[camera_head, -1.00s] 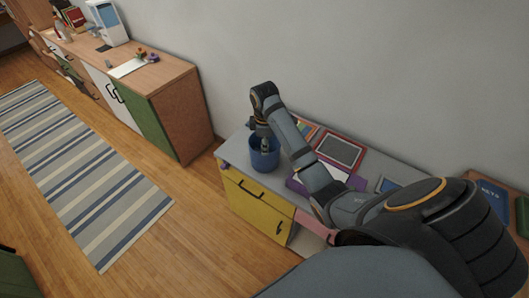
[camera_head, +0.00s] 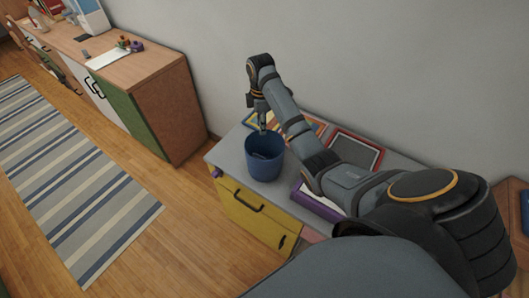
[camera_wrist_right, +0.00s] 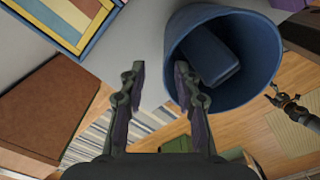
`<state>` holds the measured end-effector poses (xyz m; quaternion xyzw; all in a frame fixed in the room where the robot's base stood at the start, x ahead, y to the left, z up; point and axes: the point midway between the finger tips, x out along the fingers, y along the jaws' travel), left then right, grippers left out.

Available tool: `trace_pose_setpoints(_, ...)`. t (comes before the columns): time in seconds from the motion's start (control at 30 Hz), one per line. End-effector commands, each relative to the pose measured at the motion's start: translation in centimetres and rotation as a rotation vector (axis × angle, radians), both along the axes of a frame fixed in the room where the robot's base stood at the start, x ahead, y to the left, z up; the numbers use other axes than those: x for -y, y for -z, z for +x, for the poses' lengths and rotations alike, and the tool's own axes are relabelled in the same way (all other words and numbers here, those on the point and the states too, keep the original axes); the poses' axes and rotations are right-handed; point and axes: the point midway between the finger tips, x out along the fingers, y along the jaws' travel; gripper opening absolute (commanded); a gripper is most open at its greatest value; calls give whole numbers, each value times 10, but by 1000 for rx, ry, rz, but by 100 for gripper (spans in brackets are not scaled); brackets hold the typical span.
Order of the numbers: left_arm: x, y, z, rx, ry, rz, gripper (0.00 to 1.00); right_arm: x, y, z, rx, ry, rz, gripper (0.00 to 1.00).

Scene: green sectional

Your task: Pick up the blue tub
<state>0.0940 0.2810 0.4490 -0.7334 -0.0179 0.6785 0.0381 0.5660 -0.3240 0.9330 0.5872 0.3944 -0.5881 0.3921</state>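The blue tub (camera_head: 264,166) stands upright on the near left end of the grey cabinet top, with a dark blue block-like object (camera_wrist_right: 209,55) inside it. My right gripper (camera_head: 263,127) points down at the tub's back rim. In the right wrist view, the tub (camera_wrist_right: 252,88) fills the upper right. The right gripper (camera_wrist_right: 159,72) is open there, one finger overlapping the tub's rim and the other outside it. I cannot tell whether it touches. A small dark jointed part at the right edge looks like my left gripper (camera_wrist_right: 286,103); its fingers are unclear.
The grey cabinet top (camera_head: 229,154) also carries a framed tablet-like item (camera_head: 355,151), a purple book (camera_head: 318,203) and a colourful striped frame (camera_head: 300,121). A wooden cabinet (camera_head: 165,110) stands to the left, with open floor between. A striped rug (camera_head: 75,185) lies further left.

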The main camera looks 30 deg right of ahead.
Motion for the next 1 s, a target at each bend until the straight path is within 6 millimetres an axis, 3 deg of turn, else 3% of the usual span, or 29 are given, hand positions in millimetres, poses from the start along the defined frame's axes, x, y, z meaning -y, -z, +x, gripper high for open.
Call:
trace_pose_setpoints(0.13, 0, -3, 11, 17, 0, -1, 87, -1, 23, -1, -2, 0, 1, 32)
trace_pose_setpoints(0.3, 1, -4, 19, 30, 1, -1, 87, 0, 29, 0, 1, 0, 0, 32)
trace_pose_setpoints(0.67, 3, -16, 16, 25, 0, -4, 87, -6, 77, -7, 0, 0, 0, 32)
trace_pose_setpoints(0.9, 3, -15, 13, 20, 0, -4, 87, -6, 81, -7, 1, 0, 0, 32)
trace_pose_setpoints(1.0, 3, -15, 13, 20, 0, -4, 87, -6, 81, -7, 2, 0, -1, 21)
